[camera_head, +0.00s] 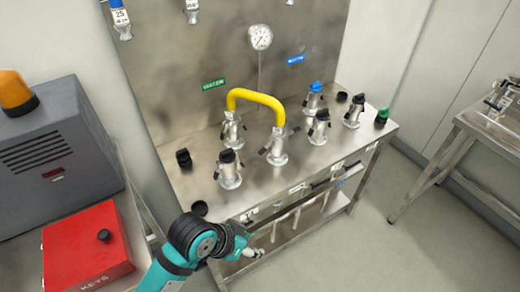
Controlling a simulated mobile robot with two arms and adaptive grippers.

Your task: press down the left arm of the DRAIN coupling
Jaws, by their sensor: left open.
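Several metal couplings with side arms stand on a steel bench (262,184). A yellow hose (256,96) joins two of them, the left hose coupling (231,130) and the right hose coupling (277,148). A black-capped coupling (229,172) stands at the front left, another (319,128) right of the hose, and a third (354,112) farther right. A blue-topped coupling (313,98) stands behind. The labels are too small to read, so I cannot tell which is DRAIN. My left gripper (252,236) is open, low at the bench's front edge, apart from the couplings. My right gripper is out of view.
Loose black caps (183,158) lie on the bench. A green-topped part (381,117) stands at its right end. The back panel carries a gauge (260,37). A red KEYS box (86,248) and a grey unit (50,150) are left.

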